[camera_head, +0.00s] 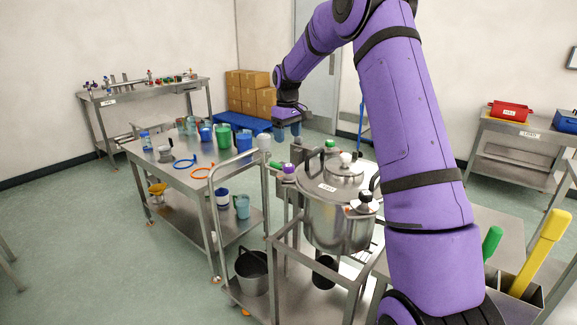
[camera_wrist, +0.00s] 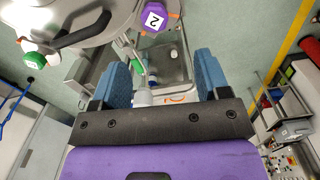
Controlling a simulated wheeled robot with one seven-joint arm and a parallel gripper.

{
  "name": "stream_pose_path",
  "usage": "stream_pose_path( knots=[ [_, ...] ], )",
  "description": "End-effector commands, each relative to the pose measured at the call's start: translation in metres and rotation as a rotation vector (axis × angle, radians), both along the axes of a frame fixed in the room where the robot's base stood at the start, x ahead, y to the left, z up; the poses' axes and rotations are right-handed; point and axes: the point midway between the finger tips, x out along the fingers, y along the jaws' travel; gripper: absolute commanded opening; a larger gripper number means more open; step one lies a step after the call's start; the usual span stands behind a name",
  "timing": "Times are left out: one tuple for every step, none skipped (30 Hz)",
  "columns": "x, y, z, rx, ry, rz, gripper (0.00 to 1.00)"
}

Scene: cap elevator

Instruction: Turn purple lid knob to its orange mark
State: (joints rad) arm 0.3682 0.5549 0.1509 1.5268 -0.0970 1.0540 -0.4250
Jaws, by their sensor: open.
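The purple knob (camera_head: 289,168) sits beside the large steel pot (camera_head: 325,222), at the left of its lid. In the wrist view the purple knob (camera_wrist: 153,18) shows a white label with a "2" at the top edge, with a small orange patch (camera_wrist: 175,15) beside it. I cannot tell for sure whether this patch is the mark. A green knob (camera_wrist: 35,60) is at the left there. My gripper (camera_head: 287,130) is above and behind the pot in the head view. Its blue fingers (camera_wrist: 162,78) are apart and empty, away from the purple knob.
A bucket (camera_head: 252,272) is on the cart's low shelf. Boxes (camera_head: 250,92) and a blue platform (camera_head: 243,122) are at the back.

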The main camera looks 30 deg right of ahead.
Motion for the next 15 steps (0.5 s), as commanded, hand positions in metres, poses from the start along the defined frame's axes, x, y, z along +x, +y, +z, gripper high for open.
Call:
stream_pose_path(
  knots=[
    [0.004, -0.004, -0.007, 0.004, 0.005, 0.0, 0.69],
    [0.006, -0.006, -0.01, 0.005, 0.007, 0.001, 0.69],
    [0.007, -0.008, -0.013, 0.007, 0.009, 0.002, 0.69],
    [0.008, -0.009, -0.015, 0.008, 0.011, 0.003, 0.69],
    [0.009, -0.009, -0.017, 0.008, 0.012, 0.003, 0.69],
    [0.009, -0.01, -0.02, 0.009, 0.013, 0.004, 0.69],
    [0.009, -0.01, -0.022, 0.009, 0.013, 0.004, 0.69],
    [0.009, -0.01, -0.025, 0.009, 0.013, 0.004, 0.69],
    [0.009, -0.01, -0.03, 0.009, 0.013, 0.004, 0.69],
    [0.009, -0.01, -0.034, 0.009, 0.013, 0.004, 0.69],
    [0.009, -0.01, -0.038, 0.009, 0.013, 0.004, 0.69],
    [0.009, -0.01, -0.045, 0.01, 0.015, 0.004, 0.69],
    [0.009, -0.01, -0.051, 0.01, 0.015, 0.004, 0.69],
    [0.009, -0.01, -0.056, 0.01, 0.016, 0.004, 0.69],
    [0.009, -0.01, -0.063, 0.01, 0.015, 0.004, 0.69]
  ],
)
